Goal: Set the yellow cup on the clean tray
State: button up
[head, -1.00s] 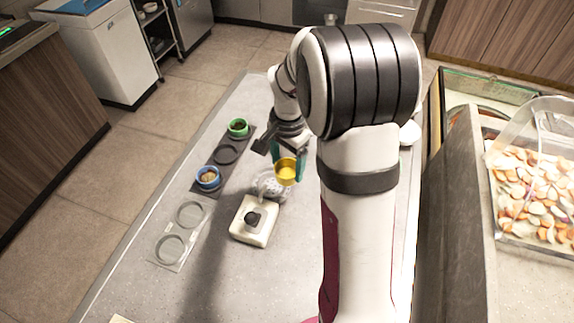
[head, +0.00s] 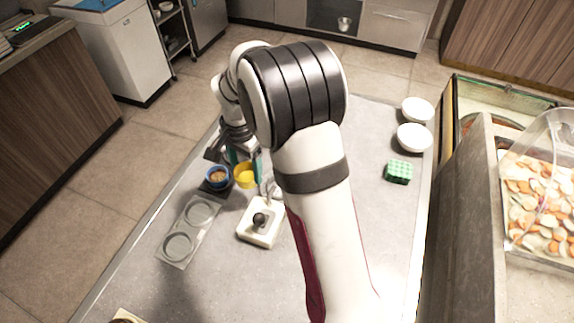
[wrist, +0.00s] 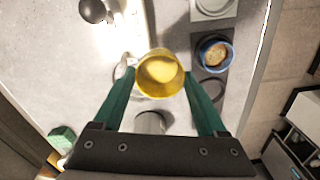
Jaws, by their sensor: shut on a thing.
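My gripper (head: 245,168) is shut on the yellow cup (head: 245,178) and holds it upright, just right of the blue cup (head: 217,178). The blue cup, with brown contents, stands in a dark tray (wrist: 209,106). A pale grey tray (head: 186,228) with two empty round wells lies nearer the front left; its edge shows at the top of the wrist view (wrist: 213,14). The green cup is hidden behind my arm in the head view.
A white block with a black knob (head: 260,220) stands just front-right of the yellow cup. A green egg-crate-like block (head: 398,171) and two white bowls (head: 414,137) are at the back right. The front of the counter is mostly clear.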

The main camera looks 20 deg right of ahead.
jog(key=w+a+f+n, duration=0.2)
jog(key=a, duration=1.2)
jog(key=shift+s+f, duration=0.15)
jog(key=shift+f, duration=3.05)
jog(key=shift+f, duration=0.45)
jog(key=o, duration=1.5)
notch_tip(320, 180, up, 8)
